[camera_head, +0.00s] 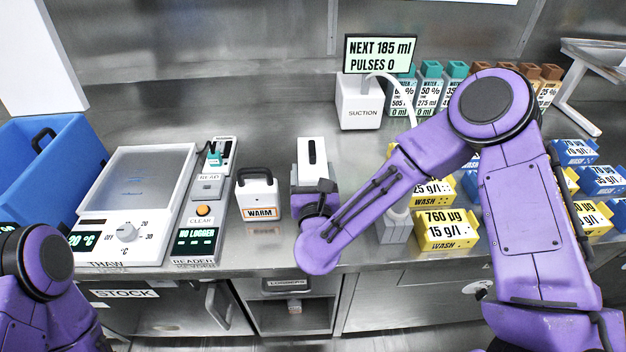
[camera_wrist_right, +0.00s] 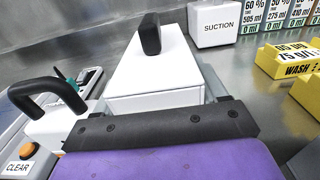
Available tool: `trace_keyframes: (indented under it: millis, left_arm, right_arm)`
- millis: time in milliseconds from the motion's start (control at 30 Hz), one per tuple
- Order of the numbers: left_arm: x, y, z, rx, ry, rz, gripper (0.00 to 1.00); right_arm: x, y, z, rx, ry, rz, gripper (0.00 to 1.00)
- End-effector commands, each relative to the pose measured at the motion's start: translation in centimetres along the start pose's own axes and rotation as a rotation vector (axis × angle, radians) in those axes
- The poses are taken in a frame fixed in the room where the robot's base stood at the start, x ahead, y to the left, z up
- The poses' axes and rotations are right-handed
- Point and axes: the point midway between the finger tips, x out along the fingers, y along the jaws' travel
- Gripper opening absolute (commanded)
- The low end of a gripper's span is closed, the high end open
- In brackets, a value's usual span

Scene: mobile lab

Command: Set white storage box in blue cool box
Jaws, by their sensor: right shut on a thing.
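The white storage box (camera_head: 312,152) has a black handle on top and is near the middle of the counter in the head view. It also shows in the wrist view (camera_wrist_right: 155,77), right in front of my gripper. My right gripper (camera_head: 314,185) is shut on this box from the front. I cannot tell whether the box rests on the counter or is just above it. The blue cool box (camera_head: 70,160) is at the far left; its inside is mostly hidden. A purple part of my left arm shows at the lower left, but its gripper is out of view.
A white container labelled WARM (camera_head: 258,200) stands just left of the held box. The reader (camera_head: 205,190) and thaw plate unit (camera_head: 140,190) lie between it and the blue box. The suction unit (camera_head: 360,103) stands behind right; yellow wash boxes (camera_head: 447,230) are on the right.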

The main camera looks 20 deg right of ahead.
Motion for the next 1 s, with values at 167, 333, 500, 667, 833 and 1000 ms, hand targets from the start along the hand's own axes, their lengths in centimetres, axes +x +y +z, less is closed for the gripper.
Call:
trace_keyframes:
  millis: [167,333,500,667,833,1000]
  left_arm:
    - [-0.4,-0.1,-0.2,0.000,0.000,0.000,0.46]
    - [-0.5,-0.1,-0.2,0.000,0.000,0.000,0.46]
    - [-0.4,-0.1,-0.2,0.000,0.000,0.000,0.46]
    - [0.0,0.0,0.0,0.000,0.000,0.000,0.46]
    - [-0.1,0.0,0.0,0.000,0.000,0.000,0.46]
    - [-0.1,0.0,0.0,0.000,0.000,0.000,0.46]
  right_arm:
    - [1.3,-0.2,-2.2,-0.003,0.001,0.004,0.29]
    - [1.2,-0.1,-4.4,0.001,-0.002,0.004,0.29]
    - [1.2,-0.1,-4.5,0.002,-0.003,0.004,0.29]
    - [1.2,-0.1,-4.9,0.002,-0.002,0.003,0.29]
    - [1.2,-0.1,-4.8,0.001,-0.001,0.003,0.97]
    - [1.2,-0.1,-4.8,0.001,-0.001,0.003,0.97]
